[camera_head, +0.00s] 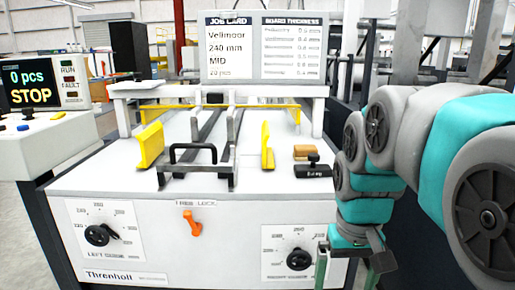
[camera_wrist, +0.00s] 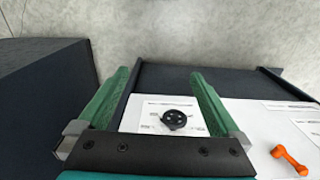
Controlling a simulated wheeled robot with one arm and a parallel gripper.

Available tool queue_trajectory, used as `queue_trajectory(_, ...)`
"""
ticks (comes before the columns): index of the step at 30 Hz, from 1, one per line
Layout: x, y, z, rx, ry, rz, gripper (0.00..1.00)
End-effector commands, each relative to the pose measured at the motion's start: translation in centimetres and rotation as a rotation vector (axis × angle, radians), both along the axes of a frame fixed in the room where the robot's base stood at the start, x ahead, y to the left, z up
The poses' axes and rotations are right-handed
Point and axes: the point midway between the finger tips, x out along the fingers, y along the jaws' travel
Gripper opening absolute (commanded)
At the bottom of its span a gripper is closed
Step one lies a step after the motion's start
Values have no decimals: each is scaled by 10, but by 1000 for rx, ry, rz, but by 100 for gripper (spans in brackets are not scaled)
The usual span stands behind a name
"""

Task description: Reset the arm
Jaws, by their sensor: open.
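My arm (camera_head: 440,140), in teal and grey, reaches in from the right of the head view and bends down at the machine's right front. My gripper (camera_head: 348,268) hangs there by the right guide dial (camera_head: 297,258), partly cut off by the lower edge. In the wrist view my gripper (camera_wrist: 160,78) shows two green fingers spread apart with nothing between them. The black right knob (camera_wrist: 174,119) appears between the fingers, beyond them and apart from them.
The machine front carries a left guide knob (camera_head: 98,235) and an orange lock lever (camera_head: 192,224). Yellow guides (camera_head: 150,146), a black handle (camera_head: 193,148) and a dark stamp-like object (camera_head: 313,168) are on top. A control panel (camera_head: 40,130) reading "0 pcs STOP" stands left.

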Motion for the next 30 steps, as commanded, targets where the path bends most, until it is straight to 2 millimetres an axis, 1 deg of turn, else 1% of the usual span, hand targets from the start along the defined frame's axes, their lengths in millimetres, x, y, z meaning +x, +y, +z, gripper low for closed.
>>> queue_trajectory(1,-20,1,-14,2,23,3,100)
queue_trajectory(5,-66,2,-50,3,74,10,100)
queue_trajectory(6,-80,2,-61,4,91,12,100)
queue_trajectory(9,-112,3,-86,3,124,19,100)
queue_trajectory(12,-139,3,-105,4,153,25,100)
queue_trajectory(15,-155,4,-117,4,169,29,100)
queue_trajectory(30,-156,4,-118,4,170,29,100)
